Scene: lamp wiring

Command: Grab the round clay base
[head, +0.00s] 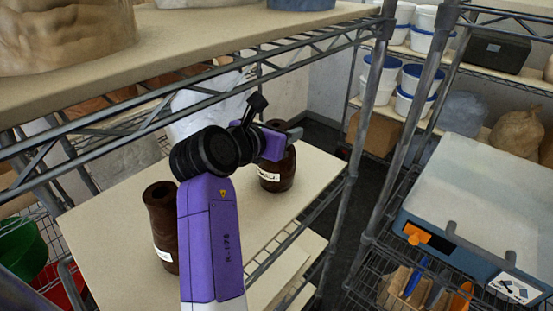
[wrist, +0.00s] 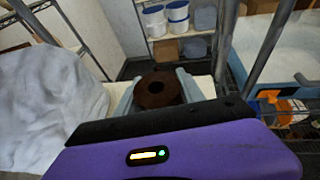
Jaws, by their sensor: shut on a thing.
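A round brown clay base (head: 277,172) with a white label stands upright at the back of the cream shelf board (head: 225,212), right of my arm. My gripper (head: 284,138) is at its upper part, shut on it. In the wrist view the clay base (wrist: 158,90) shows from above as a dark brown ring with a hole, between the two grey fingers of my gripper (wrist: 157,86). A second brown clay base (head: 160,222), also labelled, stands at the left on the same board, partly hidden by my purple arm. Whether the held base still touches the board is unclear.
An upper shelf (head: 200,50) runs above my arm. A metal post (head: 350,180) stands right of the board. A white bag (wrist: 45,100) is close on the left in the wrist view. A blue-edged box (head: 480,205) is at the right.

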